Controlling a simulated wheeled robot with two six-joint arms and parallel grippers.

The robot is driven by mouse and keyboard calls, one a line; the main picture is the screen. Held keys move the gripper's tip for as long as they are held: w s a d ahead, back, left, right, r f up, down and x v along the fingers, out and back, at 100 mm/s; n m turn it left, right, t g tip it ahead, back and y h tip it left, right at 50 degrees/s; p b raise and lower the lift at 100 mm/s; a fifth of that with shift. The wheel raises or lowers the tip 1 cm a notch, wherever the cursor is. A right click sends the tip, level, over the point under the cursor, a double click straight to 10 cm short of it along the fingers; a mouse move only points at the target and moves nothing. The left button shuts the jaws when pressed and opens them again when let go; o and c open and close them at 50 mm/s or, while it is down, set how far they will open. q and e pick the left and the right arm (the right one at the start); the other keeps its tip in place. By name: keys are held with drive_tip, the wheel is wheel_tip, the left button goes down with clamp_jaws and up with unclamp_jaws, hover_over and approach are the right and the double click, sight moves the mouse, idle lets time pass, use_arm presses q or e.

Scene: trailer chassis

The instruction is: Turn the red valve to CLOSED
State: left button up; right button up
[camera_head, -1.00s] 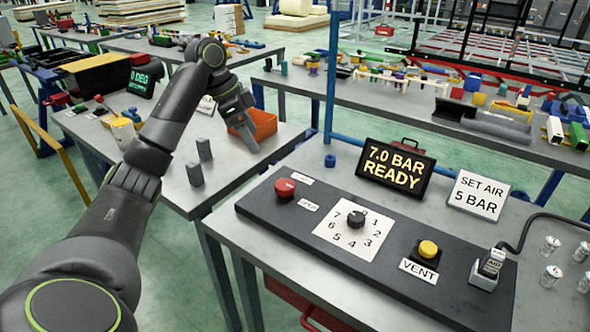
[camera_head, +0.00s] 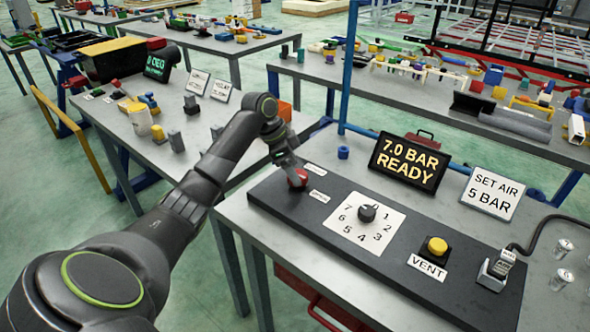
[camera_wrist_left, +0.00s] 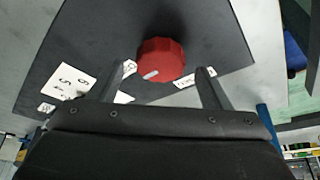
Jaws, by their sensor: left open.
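The red valve (camera_head: 298,178) is a round knob at the left end of the dark panel (camera_head: 388,262). In the left wrist view the red valve (camera_wrist_left: 160,60) shows a pale pointer mark on its top, aimed at lower left. Two small white labels lie beside it, one partly behind a finger. My left gripper (camera_head: 292,170) is over the valve in the head view. In the wrist view my left gripper (camera_wrist_left: 160,75) is open, with a finger on each side of the knob and clear gaps. Whether the fingers reach the knob's height is unclear. My right gripper is not seen.
The panel also carries a black dial (camera_head: 367,213) on a numbered plate and a yellow vent button (camera_head: 437,245). A display (camera_head: 408,163) reads 7.0 BAR READY, beside a SET AIR 5 BAR sign (camera_head: 492,192). A blue post (camera_head: 349,70) stands behind.

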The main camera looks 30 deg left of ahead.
use_arm(q)
drive_tip(key=shift+x, duration=0.9)
drive_tip(key=shift+c, duration=0.3)
drive_tip(key=c, duration=0.9)
drive_tip(key=shift+r+n+p, duration=0.2)
drive_tip(key=shift+n+p, duration=0.1)
drive_tip(key=shift+p, duration=0.5)
drive_tip(key=n+y+p, duration=0.1)
drive_tip(key=n+p, duration=0.3)
drive_tip(key=p, duration=0.2)
drive_tip(key=n+t+y+p, duration=0.1)
drive_tip(key=n+y+p, duration=0.1)
drive_tip(key=n+p, duration=0.2)
drive_tip(key=n+y+p, duration=0.1)
drive_tip(key=n+p, duration=0.2)
drive_tip(key=p, duration=0.4)
drive_tip(key=shift+d+r+n+y+p, duration=0.2)
drive_tip(key=shift+d+n+y+p, duration=0.1)
drive_tip(key=shift+d+n, duration=0.1)
drive_tip(key=shift+f+n+y+p, duration=0.15)
drive_tip(key=shift+n+y+p, duration=0.35)
drive_tip(key=shift+n+p, duration=0.6)
drive_tip(key=shift+f+n+y+p, duration=0.1)
drive_tip(key=shift+n+y+p, duration=0.45)
drive_tip(key=shift+n, duration=1.05)
drive_tip(key=shift+g, duration=0.3)
